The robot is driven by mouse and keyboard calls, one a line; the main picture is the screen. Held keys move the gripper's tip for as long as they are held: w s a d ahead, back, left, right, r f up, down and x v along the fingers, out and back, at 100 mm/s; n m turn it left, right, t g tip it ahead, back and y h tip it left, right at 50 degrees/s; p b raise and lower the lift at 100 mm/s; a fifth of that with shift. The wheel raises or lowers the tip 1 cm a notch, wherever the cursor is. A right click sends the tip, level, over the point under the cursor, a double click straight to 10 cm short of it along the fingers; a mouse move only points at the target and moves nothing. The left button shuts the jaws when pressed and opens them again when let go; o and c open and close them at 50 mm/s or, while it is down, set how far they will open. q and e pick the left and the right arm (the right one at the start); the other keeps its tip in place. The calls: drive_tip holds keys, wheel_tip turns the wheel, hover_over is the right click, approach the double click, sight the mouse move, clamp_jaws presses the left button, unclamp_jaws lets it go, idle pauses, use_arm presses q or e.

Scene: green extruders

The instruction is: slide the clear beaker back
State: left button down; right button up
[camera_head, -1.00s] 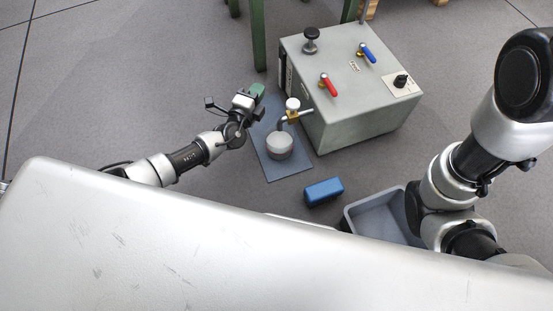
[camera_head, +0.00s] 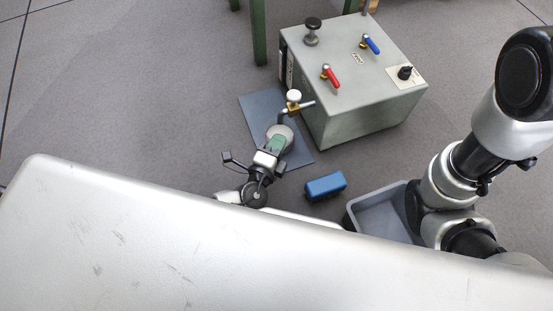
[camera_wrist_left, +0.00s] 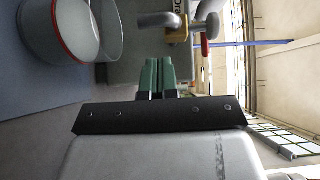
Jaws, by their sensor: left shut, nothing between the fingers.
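The clear beaker (camera_head: 276,130) stands on the dark blue-grey mat (camera_head: 262,104), below the spout of the grey machine. In the left wrist view the beaker (camera_wrist_left: 108,32) shows sideways at the upper left, with a red ring inside its clear wall. My left gripper (camera_head: 278,144) has green fingertips that overlap the near side of the beaker in the head view. In the left wrist view its fingers (camera_wrist_left: 157,62) are together with nothing between them, and the beaker lies to their left. I cannot tell whether they touch it. My right gripper is not in view.
The grey machine (camera_head: 350,90) with red and blue levers stands right of the mat. Its spout with a white knob (camera_head: 294,96) overhangs the beaker. A blue block (camera_head: 326,186) and a grey bin (camera_head: 372,212) lie nearer. Floor to the left is clear.

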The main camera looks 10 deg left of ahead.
use_arm(q)
wheel_tip(320, 180, down, 10)
drive_tip(key=b, duration=0.5)
drive_tip(key=shift+b, duration=0.35)
drive_tip(key=shift+w+a+r, duration=0.3)
drive_tip(key=shift+w+a, duration=0.05)
drive_tip(key=shift+w, duration=0.15)
drive_tip(key=w+a, duration=0.2)
drive_tip(key=w, duration=0.1)
drive_tip(key=w+a, duration=0.2)
drive_tip(key=w, duration=0.2)
drive_tip(key=w+a, duration=0.3)
drive_tip(key=shift+w+r, duration=0.1)
drive_tip(key=shift+w, duration=0.25)
drive_tip(key=shift+a+f, duration=0.1)
drive_tip(key=shift+f, duration=0.1)
drive_tip(key=shift+r, duration=0.15)
drive_tip(key=shift+s, duration=0.1)
